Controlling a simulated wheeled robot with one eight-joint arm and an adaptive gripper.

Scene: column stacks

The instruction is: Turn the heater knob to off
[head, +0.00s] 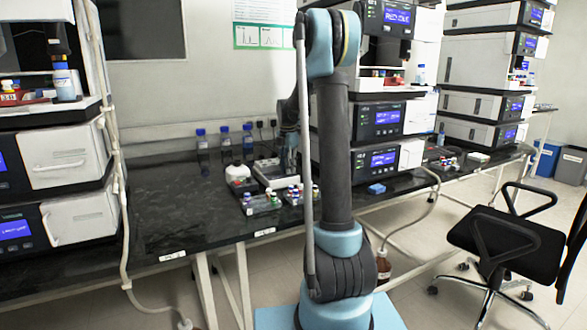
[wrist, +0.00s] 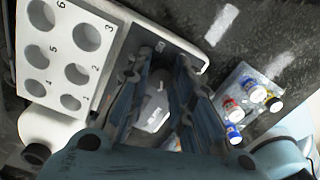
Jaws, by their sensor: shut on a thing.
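The heater shows in the wrist view as a white block (wrist: 67,50) with numbered round holes beside a dark, white-edged panel (wrist: 150,35). In the head view the heater (head: 268,172) stands on the dark bench. My gripper (wrist: 160,68) is over the panel end, with its two blue-grey fingers close on either side. The jaws are shut on the knob, which is mostly hidden by the fingers. A pale shape (wrist: 155,105) shows between them. In the head view my gripper (head: 288,158) is small and partly behind my arm. The knob's pointer and setting cannot be read.
A clear rack (wrist: 246,98) with several coloured-cap vials lies right of the heater. In the head view, vial racks (head: 262,207) stand at the bench front and blue-capped bottles (head: 225,147) behind. Instrument stacks (head: 55,210) flank the bench. The left bench top is bare.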

